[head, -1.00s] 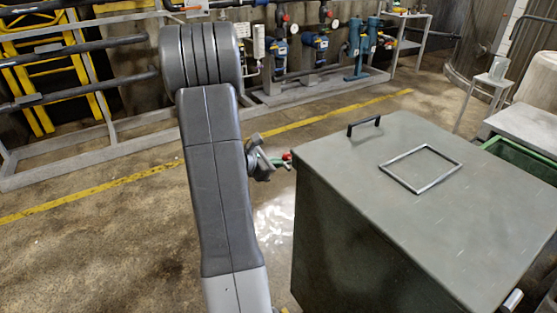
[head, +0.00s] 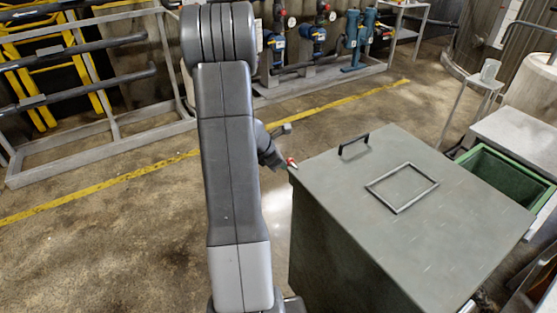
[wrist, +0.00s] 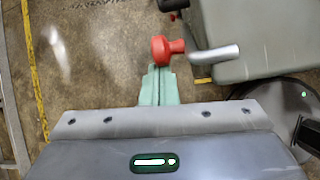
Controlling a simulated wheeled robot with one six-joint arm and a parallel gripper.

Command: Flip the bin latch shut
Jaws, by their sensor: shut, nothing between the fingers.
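The grey-green bin (head: 455,215) has a flat lid with a black handle (head: 353,144) and a rectangular metal frame on top. The bin also shows at the upper right of the wrist view (wrist: 265,35). The latch is a bent metal lever (wrist: 215,54) with a red knob (wrist: 162,48), beside the bin's edge.
A green open container (head: 505,178) stands right of the bin by a grey table (head: 515,135). Metal racks (head: 90,150), pipes and blue valves line the back. The floor left of the bin is clear, crossed by a yellow line (head: 150,170).

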